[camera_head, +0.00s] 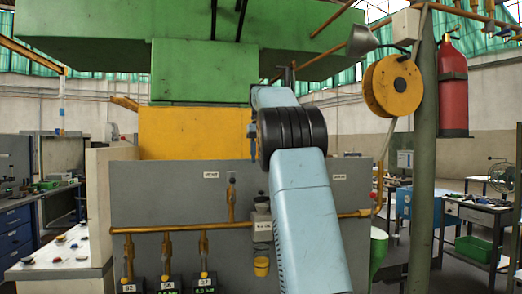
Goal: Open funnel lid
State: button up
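I cannot make out a funnel lid for sure. A large green hood (203,72) hangs over a yellow block (195,132) behind the grey panel. My light blue arm rises from the bottom centre to a black ribbed joint, then continues up and back to the left. It covers part of the yellow block and the panel. My gripper is not visible; it may be hidden behind my arm.
A grey panel (165,200) with a yellow pipe (180,228) stands in front. A green post (425,160) holds a yellow reel (392,86) and a red extinguisher (453,90). A control desk (65,255) stands at left, and a workbench (478,215) at right.

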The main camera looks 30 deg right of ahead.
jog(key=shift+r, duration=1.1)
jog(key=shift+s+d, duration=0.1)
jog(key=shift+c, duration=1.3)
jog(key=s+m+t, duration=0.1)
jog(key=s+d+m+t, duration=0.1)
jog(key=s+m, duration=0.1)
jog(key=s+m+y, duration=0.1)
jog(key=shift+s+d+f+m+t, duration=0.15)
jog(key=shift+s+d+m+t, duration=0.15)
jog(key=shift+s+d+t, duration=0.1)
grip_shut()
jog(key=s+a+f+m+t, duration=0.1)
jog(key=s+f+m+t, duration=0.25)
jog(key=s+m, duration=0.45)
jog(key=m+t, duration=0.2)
send_near(261, 195)
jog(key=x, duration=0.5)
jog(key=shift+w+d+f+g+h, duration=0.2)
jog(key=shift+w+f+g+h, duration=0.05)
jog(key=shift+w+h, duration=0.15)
